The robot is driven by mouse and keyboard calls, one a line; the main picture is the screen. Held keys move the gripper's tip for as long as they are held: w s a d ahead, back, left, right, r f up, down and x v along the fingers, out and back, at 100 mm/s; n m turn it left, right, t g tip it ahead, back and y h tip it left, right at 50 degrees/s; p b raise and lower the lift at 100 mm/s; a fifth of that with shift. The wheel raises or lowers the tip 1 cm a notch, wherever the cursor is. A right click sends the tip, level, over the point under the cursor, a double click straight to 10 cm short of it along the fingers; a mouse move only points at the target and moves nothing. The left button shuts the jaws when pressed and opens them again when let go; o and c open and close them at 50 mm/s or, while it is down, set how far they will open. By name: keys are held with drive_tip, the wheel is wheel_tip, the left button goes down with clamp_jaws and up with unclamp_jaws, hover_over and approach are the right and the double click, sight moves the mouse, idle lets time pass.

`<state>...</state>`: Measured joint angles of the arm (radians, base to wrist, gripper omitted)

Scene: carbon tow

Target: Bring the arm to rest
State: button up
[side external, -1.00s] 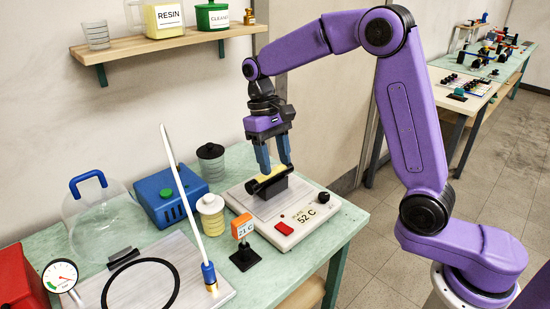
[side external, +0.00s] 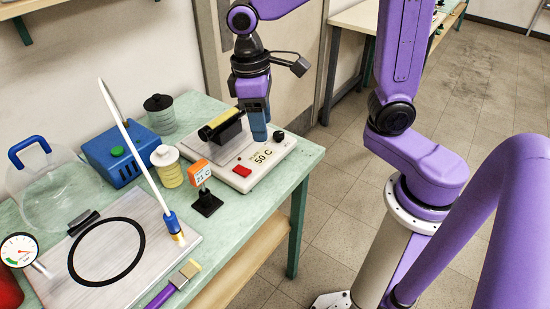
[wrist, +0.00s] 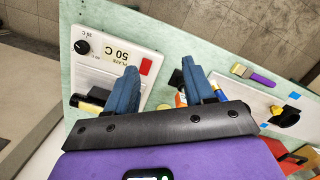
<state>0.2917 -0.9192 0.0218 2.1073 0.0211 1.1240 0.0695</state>
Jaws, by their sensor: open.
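My gripper (side external: 259,134) has a purple body and blue fingers. In the side external view it hangs pointing down over the right part of the hot plate, just right of the black block (side external: 222,131) with a yellow top. One finger mostly hides the other there. In the wrist view my gripper (wrist: 158,68) has its two blue fingers well apart, with nothing between them. The white hot plate (side external: 274,154) shows 50 C and also appears in the wrist view (wrist: 104,35). The black block (wrist: 90,102) lies partly behind the left finger.
A white rod (side external: 131,137) leans up from a grey board (side external: 130,280) with a black ring (side external: 72,262).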

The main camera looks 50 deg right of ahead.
drive_tip(key=s+d+f+n, duration=0.1)
drive_tip(key=s+d+n, duration=0.2)
drive_tip(key=s, duration=0.5)
drive_tip(key=s+d+f+n+t+y, duration=0.1)
drive_tip(key=s+d+n, duration=0.2)
drive_tip(key=s, duration=0.5)
drive_tip(key=shift+s, duration=0.35)
drive_tip(key=shift+f, duration=0.1)
